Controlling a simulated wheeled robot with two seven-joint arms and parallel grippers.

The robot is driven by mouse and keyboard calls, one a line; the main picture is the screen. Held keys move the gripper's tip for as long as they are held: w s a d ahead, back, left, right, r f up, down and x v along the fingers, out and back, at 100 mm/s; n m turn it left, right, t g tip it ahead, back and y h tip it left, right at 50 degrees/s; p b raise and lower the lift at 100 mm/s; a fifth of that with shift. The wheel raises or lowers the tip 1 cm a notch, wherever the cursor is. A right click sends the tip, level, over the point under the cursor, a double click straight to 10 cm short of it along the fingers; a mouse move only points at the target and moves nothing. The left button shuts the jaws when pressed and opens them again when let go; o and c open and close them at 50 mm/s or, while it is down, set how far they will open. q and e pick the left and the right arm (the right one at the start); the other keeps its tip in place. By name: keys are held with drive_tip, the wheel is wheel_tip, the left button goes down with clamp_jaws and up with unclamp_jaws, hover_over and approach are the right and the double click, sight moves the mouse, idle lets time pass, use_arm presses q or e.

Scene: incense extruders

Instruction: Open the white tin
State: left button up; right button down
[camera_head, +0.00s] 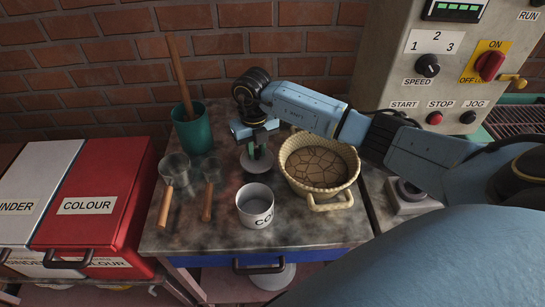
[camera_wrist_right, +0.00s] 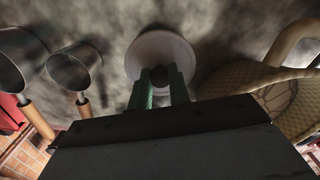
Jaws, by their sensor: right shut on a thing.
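The white tin (camera_head: 255,207) stands upright on the worktop near its front edge, with dark lettering on its side. Its top is open and its grey inside shows. A pale round lid (camera_head: 257,165) with a dark knob is behind the tin, apart from it. My right gripper (camera_head: 257,150) points down over the lid, its green fingers shut on the knob. The right wrist view shows the lid (camera_wrist_right: 150,50) beneath the fingers (camera_wrist_right: 160,82). I cannot tell whether the lid touches the worktop. My left gripper is not in view.
A wicker basket (camera_head: 325,196) stands right of the lid. Two metal scoops (camera_head: 174,166) with wooden handles lie left, near a green pot (camera_head: 193,132) holding a wooden stick. Red and white bins (camera_head: 95,207) stand at far left. A control box (camera_head: 440,60) is at back right.

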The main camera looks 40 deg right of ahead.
sight(271, 157)
wheel_tip(271, 157, down, 2)
drive_tip(key=shift+f, duration=0.15)
drive_tip(key=shift+d+f, duration=0.1)
drive_tip(key=shift+d, duration=0.1)
drive_tip(key=s+d, duration=0.2)
drive_tip(key=d, duration=0.1)
drive_tip(key=shift+s+d, duration=0.15)
drive_tip(key=shift+d, duration=0.05)
drive_tip(key=shift+a+f, duration=0.15)
drive_tip(key=shift+f, duration=0.45)
drive_tip(key=c, duration=1.8)
unclamp_jaws()
drive_tip(key=shift+f, duration=0.15)
drive_tip(key=shift+o, duration=1.1)
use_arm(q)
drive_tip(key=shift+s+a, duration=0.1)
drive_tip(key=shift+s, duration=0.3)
